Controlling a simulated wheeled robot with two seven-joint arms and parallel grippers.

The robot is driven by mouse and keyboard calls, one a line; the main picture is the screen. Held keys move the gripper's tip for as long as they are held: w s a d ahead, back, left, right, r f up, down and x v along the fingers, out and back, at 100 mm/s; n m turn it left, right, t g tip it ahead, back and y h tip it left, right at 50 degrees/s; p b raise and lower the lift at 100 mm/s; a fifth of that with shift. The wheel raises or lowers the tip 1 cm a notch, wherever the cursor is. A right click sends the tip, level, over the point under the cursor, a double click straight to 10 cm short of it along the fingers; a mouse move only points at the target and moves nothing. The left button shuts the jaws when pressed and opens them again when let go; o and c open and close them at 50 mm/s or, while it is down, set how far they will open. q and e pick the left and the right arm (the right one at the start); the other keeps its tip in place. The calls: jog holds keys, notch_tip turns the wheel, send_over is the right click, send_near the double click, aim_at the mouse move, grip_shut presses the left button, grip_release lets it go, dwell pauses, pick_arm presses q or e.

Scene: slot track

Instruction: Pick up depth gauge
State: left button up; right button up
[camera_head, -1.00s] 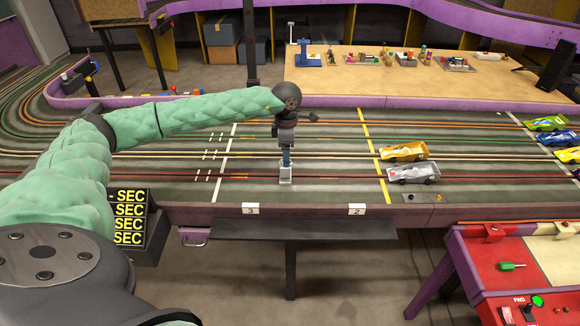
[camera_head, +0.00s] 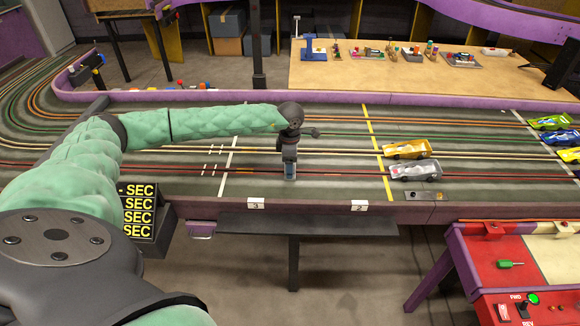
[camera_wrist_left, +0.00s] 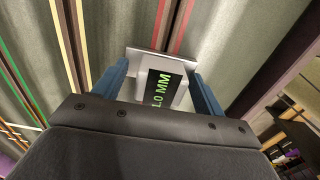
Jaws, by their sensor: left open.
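The depth gauge (camera_wrist_left: 168,88) is a pale grey block with a wider flat foot and a dark display with green characters reading about "1.0 MM". It stands on the slot track across a red-lined lane. My left gripper (camera_head: 290,171) points down over it from above. In the left wrist view its two blue fingers (camera_wrist_left: 157,92) are open, one on each side of the gauge. I cannot tell whether either finger touches it. In the head view the gripper hides most of the gauge. My right gripper is not in view.
A silver slot car (camera_head: 416,172) and a yellow one (camera_head: 407,149) stand to the right on the track (camera_head: 330,150). A black lap display (camera_head: 147,212) stands at the left front edge. A wooden workbench (camera_head: 420,85) with small tools is behind. The track around the gauge is clear.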

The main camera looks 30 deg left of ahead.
pick_arm(q)
jog(key=c, duration=1.2)
jog(key=shift+c, duration=0.2)
jog(key=shift+r, duration=0.15)
